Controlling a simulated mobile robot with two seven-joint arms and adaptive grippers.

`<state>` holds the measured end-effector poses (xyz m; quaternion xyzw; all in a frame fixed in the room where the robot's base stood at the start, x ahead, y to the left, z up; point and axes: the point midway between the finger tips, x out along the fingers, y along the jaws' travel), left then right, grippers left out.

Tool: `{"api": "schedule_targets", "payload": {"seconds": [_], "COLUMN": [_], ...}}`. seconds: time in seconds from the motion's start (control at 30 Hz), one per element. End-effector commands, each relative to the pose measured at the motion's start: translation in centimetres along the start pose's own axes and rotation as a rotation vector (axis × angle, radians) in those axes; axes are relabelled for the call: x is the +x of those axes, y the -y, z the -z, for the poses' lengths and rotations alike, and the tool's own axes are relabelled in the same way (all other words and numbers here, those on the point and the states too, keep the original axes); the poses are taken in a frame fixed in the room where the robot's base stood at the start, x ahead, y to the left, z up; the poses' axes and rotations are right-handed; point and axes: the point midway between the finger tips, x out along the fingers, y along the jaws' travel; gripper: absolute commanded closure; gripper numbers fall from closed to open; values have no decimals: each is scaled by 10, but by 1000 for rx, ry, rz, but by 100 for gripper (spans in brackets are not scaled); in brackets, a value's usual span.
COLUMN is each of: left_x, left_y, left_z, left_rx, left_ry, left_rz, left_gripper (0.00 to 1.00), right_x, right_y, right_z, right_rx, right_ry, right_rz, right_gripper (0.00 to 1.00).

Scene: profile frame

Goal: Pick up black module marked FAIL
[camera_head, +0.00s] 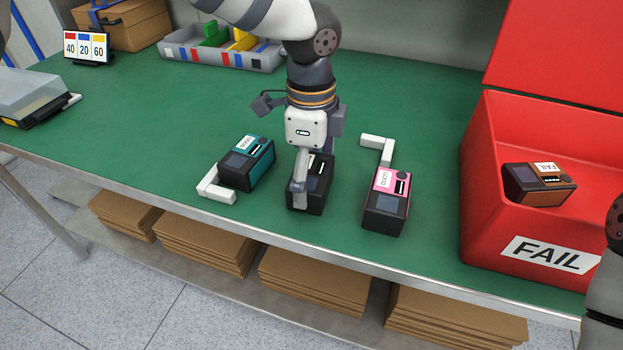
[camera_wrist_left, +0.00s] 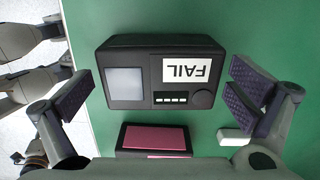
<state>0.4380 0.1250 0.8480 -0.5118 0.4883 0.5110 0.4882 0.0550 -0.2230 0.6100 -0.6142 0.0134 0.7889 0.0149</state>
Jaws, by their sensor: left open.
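The black module (camera_head: 318,190) stands on the green table between two other modules, partly hidden behind my left gripper in the head view. In the left wrist view the black module (camera_wrist_left: 130,75) shows a white FAIL label, a grey screen and a round knob. My left gripper (camera_head: 303,190) is open and points down over it. In the left wrist view the fingers of my left gripper (camera_wrist_left: 163,98) stand on either side of the module, with green gaps visible. My right gripper is not in view; only part of my right arm shows at the right edge.
A teal module (camera_head: 247,163) is to the left and a pink module (camera_head: 386,202) to the right, with white angled brackets (camera_head: 217,188) beside them. A red FAIL bin (camera_head: 482,215) at the right holds an orange-brown module (camera_head: 541,184).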

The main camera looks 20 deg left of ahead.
Motion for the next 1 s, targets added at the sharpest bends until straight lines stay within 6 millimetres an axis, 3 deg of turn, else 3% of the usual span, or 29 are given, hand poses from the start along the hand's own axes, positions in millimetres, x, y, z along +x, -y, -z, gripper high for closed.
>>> {"api": "schedule_targets", "payload": {"seconds": [0.13,0.37,0.63,0.77,0.87,1.0], "left_x": [-1,-1,-2,-12,-32,-74], "left_y": [0,0,0,1,1,-26], "left_z": [0,0,0,0,0,11], "left_rx": [0,0,0,0,-2,3], "left_ry": [0,1,1,2,0,2], "left_rz": [2,1,1,3,7,16], "left_gripper": [0,51,51,51,51,51], "right_x": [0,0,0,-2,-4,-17], "right_y": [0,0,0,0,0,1], "right_z": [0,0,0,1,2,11], "right_rx": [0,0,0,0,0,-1], "right_ry": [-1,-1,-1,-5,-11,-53], "right_rz": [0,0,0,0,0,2], "right_gripper": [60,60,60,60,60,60]}}
